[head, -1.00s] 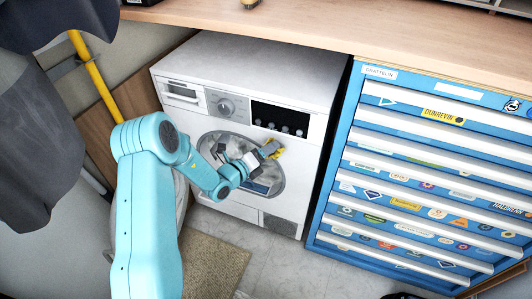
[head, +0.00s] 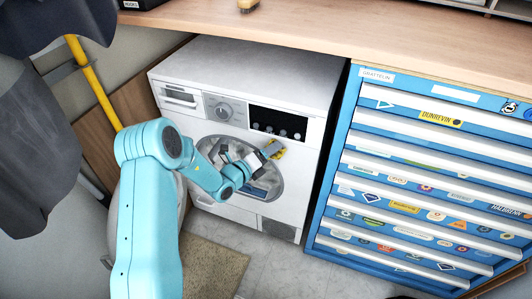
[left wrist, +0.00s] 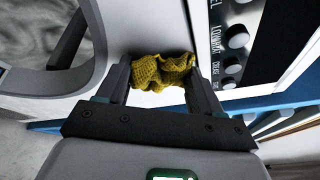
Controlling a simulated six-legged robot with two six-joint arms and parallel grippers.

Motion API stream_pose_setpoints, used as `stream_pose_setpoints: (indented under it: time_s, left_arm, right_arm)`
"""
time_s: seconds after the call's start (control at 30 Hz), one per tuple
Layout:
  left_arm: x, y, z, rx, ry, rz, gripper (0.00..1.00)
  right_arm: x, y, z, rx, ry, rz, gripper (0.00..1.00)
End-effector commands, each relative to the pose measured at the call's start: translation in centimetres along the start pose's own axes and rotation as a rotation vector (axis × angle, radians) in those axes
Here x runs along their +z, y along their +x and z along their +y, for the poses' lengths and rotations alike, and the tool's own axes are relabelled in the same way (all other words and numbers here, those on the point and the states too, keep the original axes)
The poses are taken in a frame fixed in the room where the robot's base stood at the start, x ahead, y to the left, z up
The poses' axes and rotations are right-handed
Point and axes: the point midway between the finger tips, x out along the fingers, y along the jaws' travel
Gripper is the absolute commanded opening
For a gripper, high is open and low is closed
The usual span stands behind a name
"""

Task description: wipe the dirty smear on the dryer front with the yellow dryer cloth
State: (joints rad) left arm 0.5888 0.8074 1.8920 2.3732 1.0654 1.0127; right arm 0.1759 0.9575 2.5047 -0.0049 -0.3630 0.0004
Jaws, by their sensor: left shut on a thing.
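The white dryer (head: 250,70) stands under the wooden worktop, with a round door (head: 265,185) and a dark control panel (head: 278,122) on its front. My left gripper (head: 268,152) is at the dryer front, at the upper right of the door, below the panel. It is shut on the yellow cloth (head: 276,151). In the left wrist view the bunched, knitted cloth (left wrist: 162,72) sits between the two fingers (left wrist: 160,85), against or very near the white front. I cannot make out the smear; the cloth and gripper may hide it. My right gripper is not in view.
A blue drawer cabinet (head: 352,150) with several stickered drawers stands close to the dryer's right. The wooden worktop (head: 330,30) runs above, with a brush (head: 247,5) on it. Dark cloths (head: 30,140) and a yellow pole (head: 92,82) are at left. A mat (head: 215,268) lies on the floor.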

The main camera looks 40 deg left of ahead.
Motion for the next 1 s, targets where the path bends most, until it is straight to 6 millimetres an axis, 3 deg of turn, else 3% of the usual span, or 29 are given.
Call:
stream_pose_setpoints:
  time_s: [0.2,0.47,1.0]
  left_arm:
    - [-1.9,0.7,-1.2,-0.002,0.000,0.003,0.39]
    - [-2.7,1.1,-1.7,0.000,0.000,0.000,0.40]
    - [1.0,0.2,0.4,0.002,0.004,-0.012,0.39]
  right_arm:
    - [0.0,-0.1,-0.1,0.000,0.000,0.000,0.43]
    - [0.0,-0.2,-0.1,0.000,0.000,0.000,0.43]
    - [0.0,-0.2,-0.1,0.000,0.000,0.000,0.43]
